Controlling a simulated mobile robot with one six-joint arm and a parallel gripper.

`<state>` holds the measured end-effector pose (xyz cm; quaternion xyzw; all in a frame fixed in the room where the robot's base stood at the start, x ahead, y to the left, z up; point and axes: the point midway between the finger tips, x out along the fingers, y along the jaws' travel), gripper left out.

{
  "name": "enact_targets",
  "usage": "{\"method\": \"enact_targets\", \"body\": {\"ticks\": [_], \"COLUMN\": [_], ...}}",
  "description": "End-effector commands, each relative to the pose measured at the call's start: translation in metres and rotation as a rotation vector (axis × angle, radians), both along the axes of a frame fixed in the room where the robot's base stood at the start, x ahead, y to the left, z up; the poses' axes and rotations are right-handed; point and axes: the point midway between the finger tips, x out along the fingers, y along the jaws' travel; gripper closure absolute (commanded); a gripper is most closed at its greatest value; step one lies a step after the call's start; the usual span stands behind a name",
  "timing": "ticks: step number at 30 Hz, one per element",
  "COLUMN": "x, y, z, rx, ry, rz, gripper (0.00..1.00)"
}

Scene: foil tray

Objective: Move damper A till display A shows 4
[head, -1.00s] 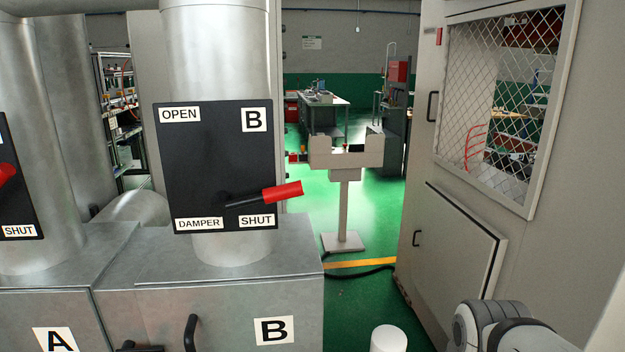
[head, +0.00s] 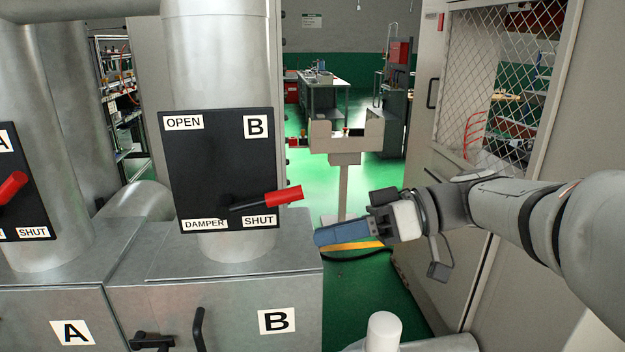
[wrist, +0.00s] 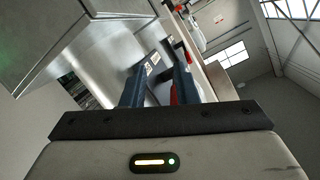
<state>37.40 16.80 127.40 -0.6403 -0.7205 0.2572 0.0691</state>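Damper A's black plate (head: 28,210) is at the left edge of the head view, partly cut off, on a steel duct. Its red-ended lever (head: 11,188) tilts up to the right, above the SHUT label; its pivot end is out of frame. I cannot make out display A. My gripper (head: 318,238) reaches in from the right, well to the right of damper A and just right of damper B's plate. In the wrist view its two blue fingers (wrist: 157,86) stand apart, with no held object visible between them.
Damper B's plate (head: 222,165) stands between my gripper and damper A, with its red lever (head: 284,195) jutting right near SHUT. Steel cabinets marked A (head: 72,333) and B (head: 277,321) lie below. A mesh-windowed cabinet (head: 500,90) stands right.

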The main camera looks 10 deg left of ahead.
Motion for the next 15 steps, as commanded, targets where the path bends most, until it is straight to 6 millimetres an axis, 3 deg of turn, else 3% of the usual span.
{"method": "enact_targets", "body": {"ticks": [1, 3, 6, 11, 15], "x": [0.007, 0.013, 0.017, 0.015, 0.010], "y": [0.000, -0.001, -0.002, 0.010, 0.031], "z": [0.019, 0.038, 0.053, 0.060, 0.061], "rx": [0.083, 0.177, 0.257, 0.288, 0.286], "ry": [-0.065, -0.148, -0.222, -0.252, -0.249], "rz": [0.021, 0.041, 0.054, 0.061, 0.063], "gripper": [0.73, 0.73, 0.73, 0.73, 0.73]}}
